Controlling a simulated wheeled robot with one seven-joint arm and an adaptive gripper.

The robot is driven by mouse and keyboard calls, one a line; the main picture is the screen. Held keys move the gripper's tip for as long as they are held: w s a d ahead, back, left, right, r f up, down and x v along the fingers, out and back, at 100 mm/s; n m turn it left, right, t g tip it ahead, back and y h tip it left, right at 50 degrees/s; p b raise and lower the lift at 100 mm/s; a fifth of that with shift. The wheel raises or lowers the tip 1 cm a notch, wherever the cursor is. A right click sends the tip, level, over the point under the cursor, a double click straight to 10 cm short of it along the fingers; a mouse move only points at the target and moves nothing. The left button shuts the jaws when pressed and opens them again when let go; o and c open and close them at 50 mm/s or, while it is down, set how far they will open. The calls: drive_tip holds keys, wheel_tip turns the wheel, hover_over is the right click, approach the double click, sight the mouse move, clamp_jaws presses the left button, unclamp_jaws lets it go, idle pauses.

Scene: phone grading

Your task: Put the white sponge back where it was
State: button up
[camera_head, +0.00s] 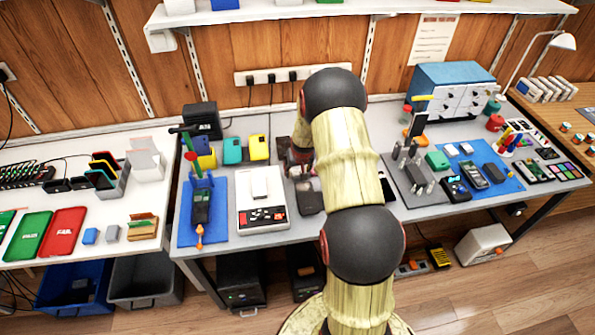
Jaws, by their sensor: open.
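I cannot tell for sure which item is the white sponge. A white block (260,183) lies on top of a white bench device (262,218) with dark keys and red marks. Small pale pieces (466,148) also lie on the blue mat (508,183) at the right. My arm reaches over the middle of the bench and hides part of it. My gripper (304,174) is partly hidden behind the arm, low over the bench to the right of the white device. It is open, and I see nothing held in it.
A blue mat (217,232) with a dark handheld device (201,207) lies left of the white device. Teal (232,151) and yellow (259,147) cases stand behind. A grey fixture with posts (408,190) is right of my arm. Green (30,232) and red (62,232) trays lie far left.

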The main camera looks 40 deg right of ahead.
drive_tip(key=s+a+r+n+p, duration=0.1)
drive_tip(key=s+a+r, duration=0.2)
drive_tip(key=a+r, duration=0.65)
drive_tip(key=s+a+r+n+t+y, duration=0.1)
drive_tip(key=s+a+r, duration=0.35)
drive_tip(key=r, duration=0.75)
drive_tip(key=s+a+r+n+p, duration=0.1)
drive_tip(key=s+a+r, duration=0.1)
drive_tip(key=a+r, duration=0.8)
drive_tip(key=s+a+r+n, duration=0.1)
drive_tip(key=s+a+r, duration=0.1)
drive_tip(key=s+a, duration=0.2)
drive_tip(key=s+a+r+n+y, duration=0.1)
drive_tip(key=s+a+r, duration=0.2)
drive_tip(key=s, duration=0.6)
drive_tip(key=s+a+r+n, duration=0.1)
drive_tip(key=s+a+r, duration=0.1)
drive_tip(key=s+a, duration=0.3)
drive_tip(key=shift+s+r+t, duration=0.25)
drive_tip(key=shift+s+t, duration=0.05)
drive_tip(key=shift+s, duration=0.65)
drive_tip(key=shift+c, duration=1.1)
